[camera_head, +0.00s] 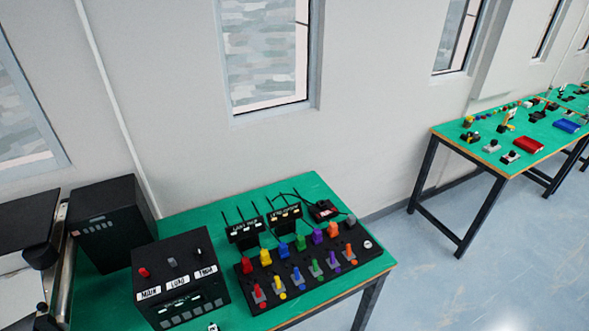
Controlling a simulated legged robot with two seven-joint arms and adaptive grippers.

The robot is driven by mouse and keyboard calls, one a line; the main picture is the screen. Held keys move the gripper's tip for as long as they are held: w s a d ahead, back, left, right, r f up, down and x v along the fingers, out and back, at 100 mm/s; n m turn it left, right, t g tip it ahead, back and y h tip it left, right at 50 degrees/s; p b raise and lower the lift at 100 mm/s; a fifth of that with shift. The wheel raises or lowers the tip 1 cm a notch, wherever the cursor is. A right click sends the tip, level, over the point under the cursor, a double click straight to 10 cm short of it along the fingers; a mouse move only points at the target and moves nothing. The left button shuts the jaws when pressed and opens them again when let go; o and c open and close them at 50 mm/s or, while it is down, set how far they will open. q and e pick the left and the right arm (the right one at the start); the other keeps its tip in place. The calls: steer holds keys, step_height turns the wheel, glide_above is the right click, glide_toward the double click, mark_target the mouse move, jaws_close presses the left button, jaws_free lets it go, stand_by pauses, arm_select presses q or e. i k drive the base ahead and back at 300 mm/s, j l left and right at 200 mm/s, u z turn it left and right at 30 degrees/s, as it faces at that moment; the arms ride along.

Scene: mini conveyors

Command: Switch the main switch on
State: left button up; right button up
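A black control box (182,279) stands at the left of the green table. Its top has three small switches in a row: a red one (144,272), a grey one (172,262) and a black one (198,251). White labels lie in front of them; the left label (149,294) seems to read MAIN and sits by the red switch. The switch positions are too small to tell. Neither of my grippers is in view.
The green table (292,187) also holds a black panel (242,280) with several coloured switches, two small antenna boxes (285,216) and another black box (104,227). Conveyor-like equipment (45,243) stands at the left edge. Another green table (452,136) is at right.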

mark_target(145, 274)
steer(key=u, duration=1.3)
